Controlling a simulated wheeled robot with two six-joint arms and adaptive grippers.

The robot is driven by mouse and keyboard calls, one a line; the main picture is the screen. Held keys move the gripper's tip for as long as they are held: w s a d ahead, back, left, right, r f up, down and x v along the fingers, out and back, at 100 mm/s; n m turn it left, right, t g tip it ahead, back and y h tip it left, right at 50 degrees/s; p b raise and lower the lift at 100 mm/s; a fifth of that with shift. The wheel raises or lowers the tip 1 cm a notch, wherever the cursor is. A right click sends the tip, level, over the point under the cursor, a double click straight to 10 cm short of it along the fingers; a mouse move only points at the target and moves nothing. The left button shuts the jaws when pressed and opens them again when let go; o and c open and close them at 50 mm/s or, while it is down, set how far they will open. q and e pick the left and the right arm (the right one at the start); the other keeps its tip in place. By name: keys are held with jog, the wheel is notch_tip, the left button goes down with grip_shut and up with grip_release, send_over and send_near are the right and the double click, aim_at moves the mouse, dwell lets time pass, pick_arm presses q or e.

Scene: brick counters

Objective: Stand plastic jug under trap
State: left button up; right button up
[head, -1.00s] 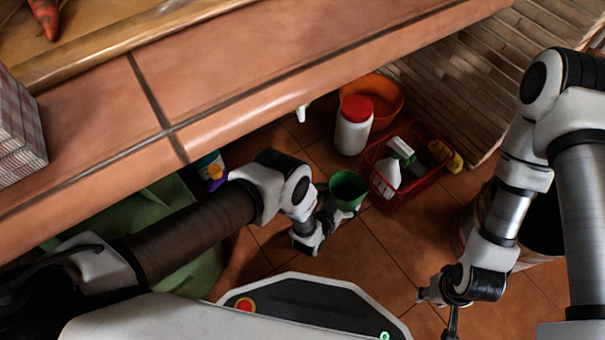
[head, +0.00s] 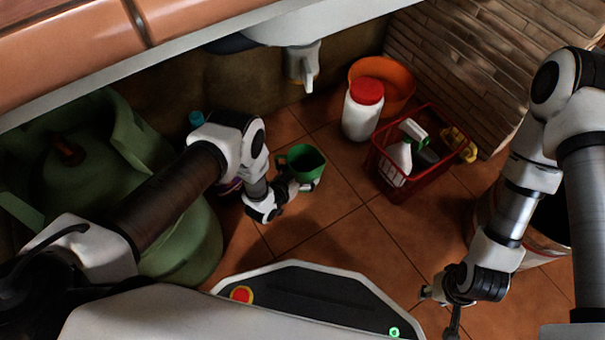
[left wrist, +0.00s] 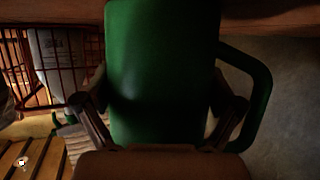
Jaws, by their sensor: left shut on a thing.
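The green plastic jug (head: 303,162) is held in my left gripper (head: 290,187) above the tiled floor. In the left wrist view the jug (left wrist: 160,75) fills the middle, with a finger on each side and its handle to the right. The grey-white trap (head: 303,66) hangs under the counter at the top middle, its spout pointing down. The jug is below and apart from it in the picture. My right gripper (head: 448,300) is at the lower right, away from the jug; its fingers are too small to read.
A white container with red lid (head: 363,110) and an orange bowl (head: 393,82) stand right of the trap. A red basket (head: 420,170) holds a spray bottle (head: 402,155). A green gas cylinder (head: 165,225) stands at left. Floor (head: 325,225) in the middle is clear.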

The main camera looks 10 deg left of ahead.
pick_arm(q)
jog(key=shift+f, duration=0.15)
jog(key=o, duration=1)
jog(key=shift+r, duration=0.3)
jog(key=p+v, duration=0.6)
jog(key=v, duration=0.6)
